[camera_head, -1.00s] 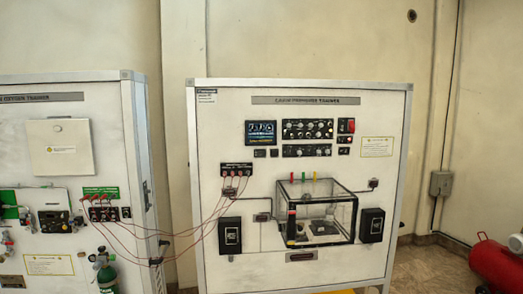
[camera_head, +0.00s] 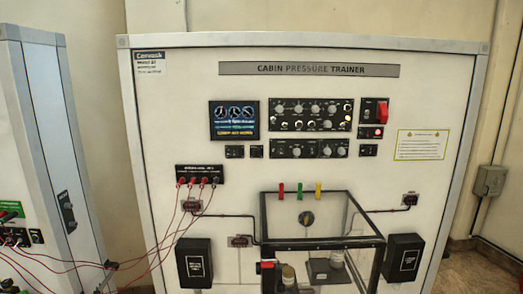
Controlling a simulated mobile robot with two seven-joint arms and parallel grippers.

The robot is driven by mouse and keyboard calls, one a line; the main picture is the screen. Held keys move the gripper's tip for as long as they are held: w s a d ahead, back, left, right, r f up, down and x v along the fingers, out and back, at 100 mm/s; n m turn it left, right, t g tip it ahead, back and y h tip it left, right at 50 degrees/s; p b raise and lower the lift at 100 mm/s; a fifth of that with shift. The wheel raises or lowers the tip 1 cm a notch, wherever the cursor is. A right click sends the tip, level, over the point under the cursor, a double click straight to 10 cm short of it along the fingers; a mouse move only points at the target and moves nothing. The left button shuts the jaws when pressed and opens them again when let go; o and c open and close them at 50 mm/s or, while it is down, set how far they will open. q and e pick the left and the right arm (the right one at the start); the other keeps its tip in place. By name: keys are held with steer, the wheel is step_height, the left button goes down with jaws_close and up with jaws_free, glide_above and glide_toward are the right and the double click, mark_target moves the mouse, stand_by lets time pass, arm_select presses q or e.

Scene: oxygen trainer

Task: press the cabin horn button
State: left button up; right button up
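The cabin pressure trainer panel (camera_head: 160,100) stands upright ahead of me and fills most of the head view. No label reading cabin horn is legible, so I cannot tell which control is the horn button. Candidates are small black modules below the display (camera_head: 234,152), a second one beside it (camera_head: 256,151), and one at the right (camera_head: 368,150). A lit red button or lamp (camera_head: 378,132) sits on a small black module under a red switch (camera_head: 382,112). Neither of my grippers is in view.
A clear box (camera_head: 350,215) juts from the panel's lower middle, with red, green and yellow pieces on top. Black boxes (camera_head: 194,262) (camera_head: 404,259) flank it. Red cables (camera_head: 150,262) run left to another trainer (camera_head: 45,110). A control block (camera_head: 310,114) holds several knobs.

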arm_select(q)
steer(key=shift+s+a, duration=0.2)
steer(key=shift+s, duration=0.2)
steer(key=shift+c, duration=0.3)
